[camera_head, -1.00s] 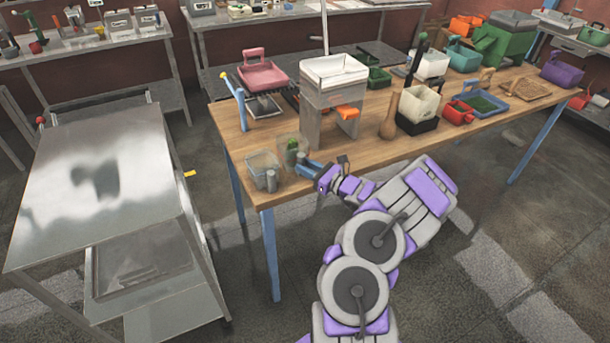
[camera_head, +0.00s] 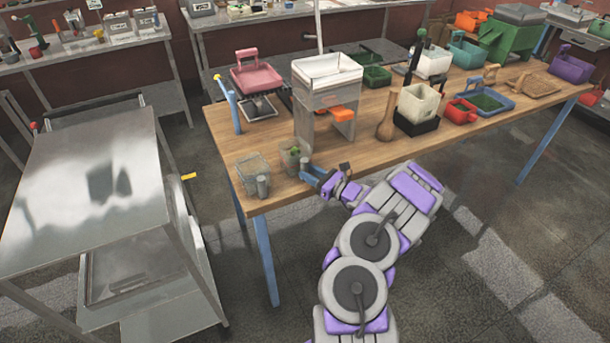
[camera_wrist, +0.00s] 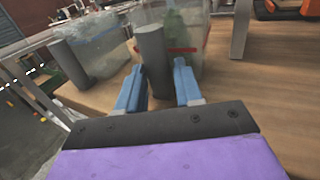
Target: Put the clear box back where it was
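Two clear boxes, each with a grey upright cylinder at its front, are on the wooden table's near left corner. The left clear box (camera_head: 251,166) looks empty; it also shows in the wrist view (camera_wrist: 100,47). The right clear box (camera_head: 288,161) has something green inside, and the wrist view shows it (camera_wrist: 186,50) with a red line across it. My gripper (camera_wrist: 160,82) has its blue fingers on either side of the right box's grey cylinder (camera_wrist: 153,55), with a slim gap at the right finger. In the head view my gripper (camera_head: 309,173) is beside that box.
The grey filler (camera_head: 318,105) with an orange part stands just behind the right box. A pink tray (camera_head: 258,76) is behind left; a wooden bottle (camera_head: 386,128) and several bins are to the right. A metal cart (camera_head: 85,185) stands left of the table.

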